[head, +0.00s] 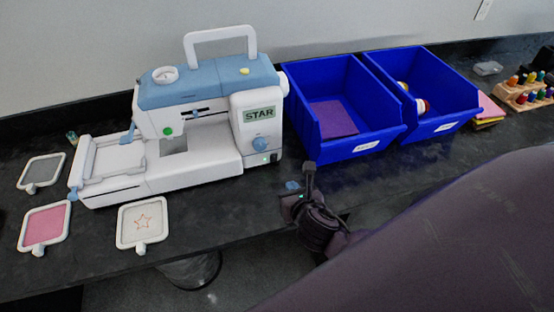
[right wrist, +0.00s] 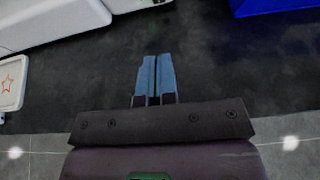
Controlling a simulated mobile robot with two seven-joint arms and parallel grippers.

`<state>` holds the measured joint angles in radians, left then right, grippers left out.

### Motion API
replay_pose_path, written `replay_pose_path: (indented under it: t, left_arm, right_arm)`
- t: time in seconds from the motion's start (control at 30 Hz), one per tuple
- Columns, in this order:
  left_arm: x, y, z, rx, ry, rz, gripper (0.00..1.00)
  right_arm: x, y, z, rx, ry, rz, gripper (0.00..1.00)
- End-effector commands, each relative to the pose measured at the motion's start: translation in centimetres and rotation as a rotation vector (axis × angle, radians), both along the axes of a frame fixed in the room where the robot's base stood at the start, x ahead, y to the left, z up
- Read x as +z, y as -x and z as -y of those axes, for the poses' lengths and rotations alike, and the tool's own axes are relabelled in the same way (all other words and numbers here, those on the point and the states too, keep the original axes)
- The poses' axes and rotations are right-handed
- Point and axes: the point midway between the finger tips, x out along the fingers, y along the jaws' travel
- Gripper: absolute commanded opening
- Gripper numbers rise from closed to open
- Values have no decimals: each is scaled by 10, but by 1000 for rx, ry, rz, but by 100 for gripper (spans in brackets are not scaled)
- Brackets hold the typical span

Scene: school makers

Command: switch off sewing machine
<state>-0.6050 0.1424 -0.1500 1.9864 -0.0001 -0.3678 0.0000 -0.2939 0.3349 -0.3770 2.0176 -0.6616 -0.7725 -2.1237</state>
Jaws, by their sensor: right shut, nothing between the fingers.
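The blue and white sewing machine (head: 210,125) stands on the dark counter at the left of the head view. It has a STAR label, a blue dial, a green button and a small lit green light near its lower right corner. My right gripper (head: 292,186) is just in front and to the right of that corner, apart from the machine. Its blue fingers are shut with nothing between them, as the right wrist view (right wrist: 155,76) also shows. The machine's white base (right wrist: 50,20) is at the upper left there. My left gripper is out of view.
Two blue bins (head: 362,140) (head: 463,112) stand right of the machine, the nearer one holding a purple sheet. Embroidery hoops (head: 128,239) lie to the left and in front. A wooden thread rack (head: 520,105) is at the far right. My arm covers the lower right.

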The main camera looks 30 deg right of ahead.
Motion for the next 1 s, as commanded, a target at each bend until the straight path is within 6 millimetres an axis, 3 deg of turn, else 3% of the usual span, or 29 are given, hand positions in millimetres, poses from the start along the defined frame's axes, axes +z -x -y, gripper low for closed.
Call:
replay_pose_path:
  t: [0.53,1.0]
  left_arm:
    - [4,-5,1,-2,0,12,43]
    - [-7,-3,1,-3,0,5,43]
  right_arm:
    - [-1,-7,1,11,25,0,0]
    - [-33,-73,16,10,23,0,0]
